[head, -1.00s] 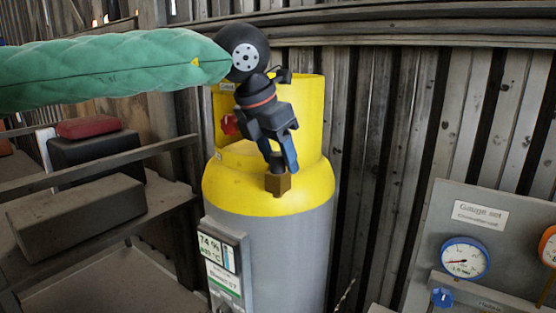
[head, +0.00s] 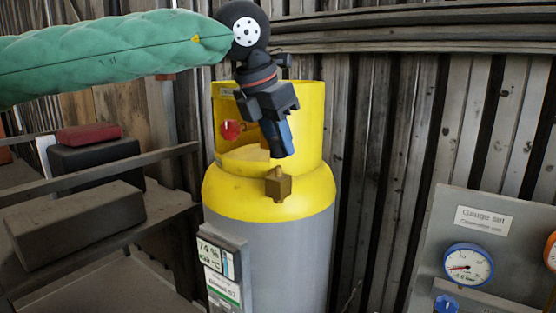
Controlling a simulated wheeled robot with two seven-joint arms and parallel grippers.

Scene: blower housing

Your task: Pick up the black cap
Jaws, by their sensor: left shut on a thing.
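My left gripper (head: 281,151) comes in from the upper left and points down in front of the yellow collar of the cylinder. Its blue-sided fingers are shut on the black cap (head: 276,152), of which only a dark bit shows at the fingertips; the fingers hide most of it. The gripper is apart from and a little above the brass fitting (head: 277,185), whose narrow top stub is bare. The fitting sits at the front of the yellow shoulder of the grey cylinder (head: 275,250). My right gripper is not in view.
A red valve knob (head: 230,130) is inside the yellow collar (head: 312,125), left of the gripper. A shelf with dark boxes (head: 75,225) stands at left. A gauge panel (head: 480,200) stands at right. A display (head: 218,265) is on the cylinder's front.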

